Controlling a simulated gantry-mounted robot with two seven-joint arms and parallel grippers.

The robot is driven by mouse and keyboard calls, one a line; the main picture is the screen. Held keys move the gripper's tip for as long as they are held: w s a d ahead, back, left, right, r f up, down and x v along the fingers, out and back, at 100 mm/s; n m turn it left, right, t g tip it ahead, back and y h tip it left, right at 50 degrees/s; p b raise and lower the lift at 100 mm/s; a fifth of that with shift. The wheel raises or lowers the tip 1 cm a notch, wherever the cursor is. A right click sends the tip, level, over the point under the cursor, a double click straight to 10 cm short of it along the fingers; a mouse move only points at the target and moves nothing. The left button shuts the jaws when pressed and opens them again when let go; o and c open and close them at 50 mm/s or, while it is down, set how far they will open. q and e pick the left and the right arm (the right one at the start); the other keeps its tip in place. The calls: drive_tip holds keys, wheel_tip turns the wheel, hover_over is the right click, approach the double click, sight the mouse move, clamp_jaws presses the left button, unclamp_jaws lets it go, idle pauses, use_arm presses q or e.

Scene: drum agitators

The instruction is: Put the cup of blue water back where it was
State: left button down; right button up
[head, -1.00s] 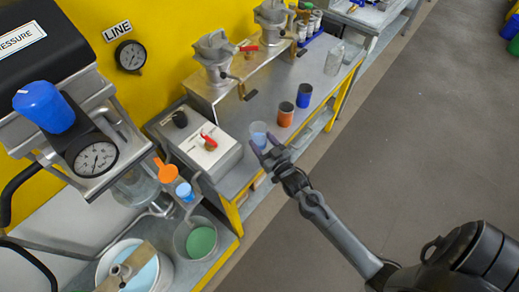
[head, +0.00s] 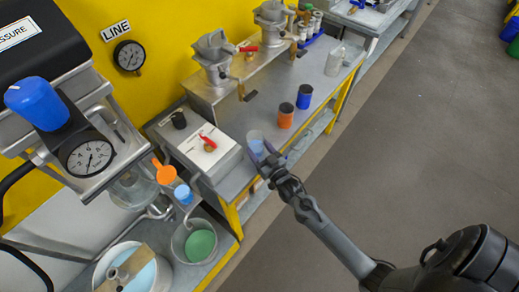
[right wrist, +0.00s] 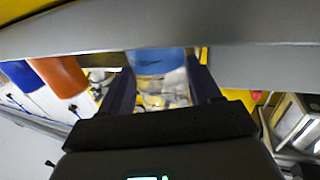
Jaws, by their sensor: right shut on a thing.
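The clear cup of blue water (head: 256,144) is at the front edge of the metal bench, left of the orange jar. It looks upright. My right gripper (head: 265,157) reaches it from the front and is shut on it. In the right wrist view the blue of the cup (right wrist: 157,60) shows between the two fingers (right wrist: 160,88), partly cut off by a grey edge. I cannot tell whether the cup touches the bench or hangs just above it. My left gripper is not in view.
An orange jar (head: 286,115) and a blue jar (head: 304,96) stand on the bench (head: 318,75) to the right of the cup. A white-topped box (head: 200,147) with a red-handled valve stands to its left.

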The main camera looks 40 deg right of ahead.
drive_tip(key=o, duration=0.7)
drive_tip(key=shift+f, duration=0.15)
drive_tip(key=shift+o, duration=1)
drive_tip(key=shift+r, duration=0.2)
drive_tip(key=s+a+r+n+g+y, duration=0.1)
drive_tip(key=s+a+g, duration=0.3)
drive_tip(key=s, duration=0.5)
drive_tip(key=s+a+r+n+g+y+p, duration=0.1)
drive_tip(key=s+a+g, duration=0.2)
drive_tip(key=s, duration=0.6)
drive_tip(key=s+a+r+n+g, duration=0.1)
drive_tip(key=s+a+r+g, duration=0.1)
drive_tip(key=s+a+g, duration=0.2)
drive_tip(key=s+g, duration=0.3)
drive_tip(key=s, duration=0.2)
drive_tip(key=shift+a+n+y+p, duration=0.3)
drive_tip(key=shift+y, duration=0.1)
